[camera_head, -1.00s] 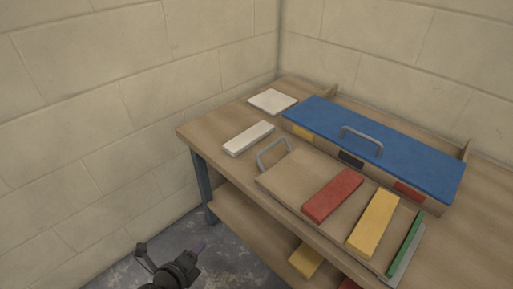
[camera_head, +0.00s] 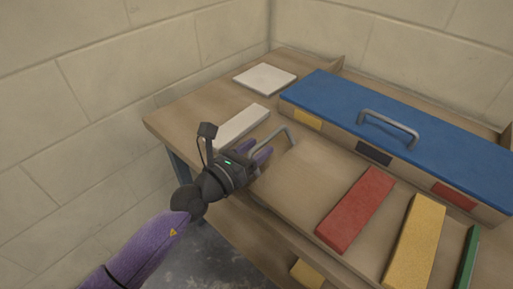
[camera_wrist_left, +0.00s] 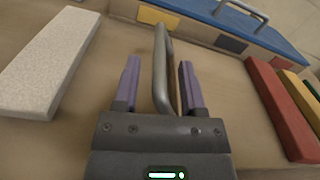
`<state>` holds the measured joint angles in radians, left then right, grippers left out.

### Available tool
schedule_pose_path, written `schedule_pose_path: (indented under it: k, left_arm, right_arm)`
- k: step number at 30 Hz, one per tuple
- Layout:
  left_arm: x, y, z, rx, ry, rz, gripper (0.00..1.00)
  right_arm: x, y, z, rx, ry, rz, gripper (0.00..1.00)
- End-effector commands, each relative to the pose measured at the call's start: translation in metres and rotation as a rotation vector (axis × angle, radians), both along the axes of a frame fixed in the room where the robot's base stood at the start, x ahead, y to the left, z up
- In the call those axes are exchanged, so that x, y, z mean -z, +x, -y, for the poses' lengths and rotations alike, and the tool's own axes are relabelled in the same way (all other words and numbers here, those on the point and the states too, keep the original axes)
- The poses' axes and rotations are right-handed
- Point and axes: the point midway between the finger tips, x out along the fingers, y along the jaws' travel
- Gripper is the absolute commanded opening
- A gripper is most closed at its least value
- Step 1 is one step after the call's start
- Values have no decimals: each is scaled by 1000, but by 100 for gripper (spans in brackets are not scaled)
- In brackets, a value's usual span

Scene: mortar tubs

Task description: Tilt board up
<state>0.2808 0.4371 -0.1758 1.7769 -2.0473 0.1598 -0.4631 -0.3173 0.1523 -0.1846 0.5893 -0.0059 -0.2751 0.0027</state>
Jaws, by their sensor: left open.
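A light wooden board (camera_head: 306,180) lies flat on the table, with a grey bar handle (camera_head: 288,132) at its left end. A red block (camera_head: 356,210), a yellow block (camera_head: 414,240) and a green block (camera_head: 467,262) lie on it. My left gripper (camera_head: 256,150) is at the handle. In the left wrist view its purple fingers (camera_wrist_left: 158,88) are open, one on each side of the handle (camera_wrist_left: 161,70), with gaps visible. I cannot tell whether either finger touches it. My right gripper is not in view.
A long box with a blue lid (camera_head: 440,135) and grey lid handle stands behind the board. A white strip (camera_head: 238,127) and a white square slab (camera_head: 265,79) lie at the table's left. A lower shelf holds a yellow block (camera_head: 307,273). Walls close off the back and left.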

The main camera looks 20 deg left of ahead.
Motion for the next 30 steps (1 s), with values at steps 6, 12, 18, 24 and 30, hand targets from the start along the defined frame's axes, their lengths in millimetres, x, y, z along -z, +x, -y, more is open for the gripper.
schedule_pose_path:
  k: [6,12,18,24,30]
  left_arm:
    - [0,4,1,0,-1,-1,53]
    - [0,3,1,0,-1,-1,29]
    - [0,3,1,-1,-1,-1,0]
    - [0,3,0,-3,0,-1,0]
    - [0,3,0,-3,1,0,0]
  right_arm:
    - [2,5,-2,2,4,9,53]
    - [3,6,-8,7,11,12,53]
    - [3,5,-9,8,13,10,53]
    - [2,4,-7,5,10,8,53]
    - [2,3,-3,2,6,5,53]
